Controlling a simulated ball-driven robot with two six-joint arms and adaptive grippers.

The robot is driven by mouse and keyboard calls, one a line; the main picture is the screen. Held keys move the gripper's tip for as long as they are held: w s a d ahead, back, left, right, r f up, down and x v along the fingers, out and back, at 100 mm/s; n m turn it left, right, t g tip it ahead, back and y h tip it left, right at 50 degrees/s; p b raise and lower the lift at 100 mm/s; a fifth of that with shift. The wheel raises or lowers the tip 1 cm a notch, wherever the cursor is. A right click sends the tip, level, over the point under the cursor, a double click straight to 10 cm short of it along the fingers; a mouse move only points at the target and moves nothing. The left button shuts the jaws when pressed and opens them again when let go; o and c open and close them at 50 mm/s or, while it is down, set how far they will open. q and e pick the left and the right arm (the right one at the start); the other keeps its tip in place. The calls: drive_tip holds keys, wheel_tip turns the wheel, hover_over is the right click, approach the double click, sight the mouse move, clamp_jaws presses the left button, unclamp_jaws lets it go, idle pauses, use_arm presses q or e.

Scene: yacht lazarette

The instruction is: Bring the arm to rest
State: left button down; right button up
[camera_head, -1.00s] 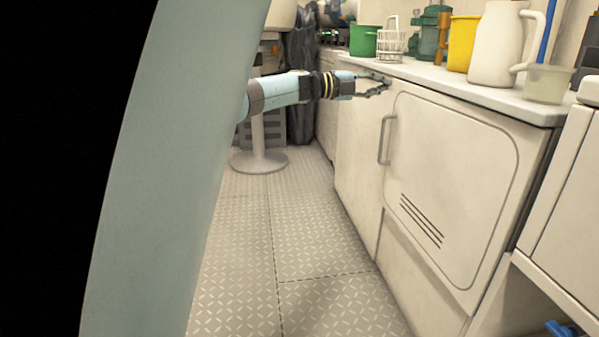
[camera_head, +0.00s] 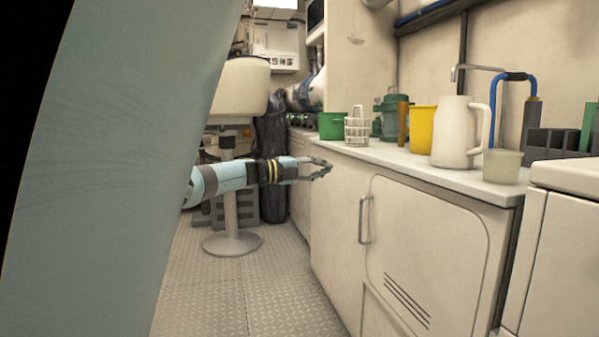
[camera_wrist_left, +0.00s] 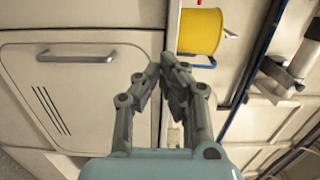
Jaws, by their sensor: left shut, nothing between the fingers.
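My left gripper (camera_head: 322,169) reaches in from the left in the head view. It is in front of the cabinet side, near the counter edge. In the left wrist view my left gripper (camera_wrist_left: 168,66) has its fingertips together with nothing between them. The fingers appear over the cabinet front and the counter edge. My right gripper is in neither view.
A cabinet door (camera_head: 430,250) has a handle (camera_head: 364,220). A pedestal seat (camera_head: 232,243) stands behind my arm. Floor (camera_head: 205,300) is clear.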

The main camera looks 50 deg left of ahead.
use_arm(q)
drive_tip(key=a, duration=0.1)
drive_tip(key=s+a+b, duration=0.1)
drive_tip(key=a, duration=0.1)
drive_tip(key=s+a, duration=0.1)
drive_tip(key=a, duration=0.1)
drive_tip(key=shift+s+b, duration=0.1)
drive_tip(key=shift+b, duration=0.2)
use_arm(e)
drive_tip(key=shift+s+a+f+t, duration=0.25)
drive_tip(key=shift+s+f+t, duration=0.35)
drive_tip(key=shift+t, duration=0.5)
